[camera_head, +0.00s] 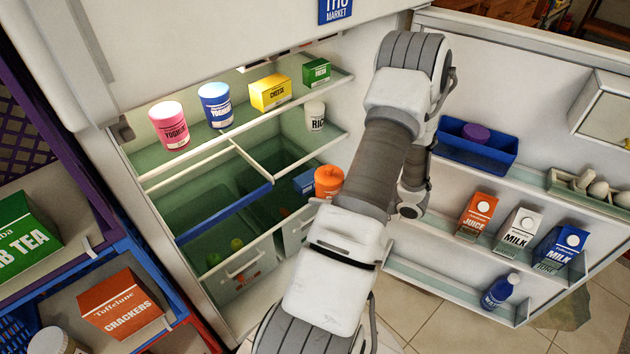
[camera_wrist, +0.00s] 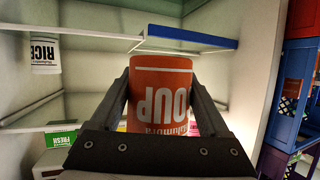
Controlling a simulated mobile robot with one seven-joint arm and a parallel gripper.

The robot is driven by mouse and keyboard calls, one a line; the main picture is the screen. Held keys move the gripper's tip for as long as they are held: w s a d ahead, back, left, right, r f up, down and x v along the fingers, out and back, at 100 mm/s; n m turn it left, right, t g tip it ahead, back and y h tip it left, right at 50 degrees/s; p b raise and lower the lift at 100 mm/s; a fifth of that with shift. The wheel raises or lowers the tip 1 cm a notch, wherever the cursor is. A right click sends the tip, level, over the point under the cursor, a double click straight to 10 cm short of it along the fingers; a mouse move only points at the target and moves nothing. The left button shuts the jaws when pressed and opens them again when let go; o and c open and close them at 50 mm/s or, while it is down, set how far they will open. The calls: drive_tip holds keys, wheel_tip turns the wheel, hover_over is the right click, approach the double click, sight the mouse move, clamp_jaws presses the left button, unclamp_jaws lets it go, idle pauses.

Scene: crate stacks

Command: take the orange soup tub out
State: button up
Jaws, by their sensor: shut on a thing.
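The orange soup tub (camera_head: 328,181) shows at the fridge opening in the head view, beside my forearm and near a blue box (camera_head: 305,182). In the wrist view the orange soup tub (camera_wrist: 162,98) fills the middle, its white lettering upside down. My gripper (camera_wrist: 160,78) is shut on it, one finger on each side. The gripper's fingers are hidden behind my arm in the head view. Whether the tub touches any shelf cannot be told.
The upper shelf holds a pink yoghurt tub (camera_head: 169,125), a blue yoghurt tub (camera_head: 216,105), a cheese box (camera_head: 270,92) and a green box (camera_head: 316,72). A white rice tub (camera_head: 315,115) stands below. The open door (camera_head: 540,100) with cartons is at right.

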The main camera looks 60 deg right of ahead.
drive_tip(key=s+a+p, duration=0.1)
drive_tip(key=s+a, duration=0.1)
drive_tip(key=s, duration=0.7)
drive_tip(key=shift+s+a, duration=0.15)
drive_tip(key=shift+a, duration=0.05)
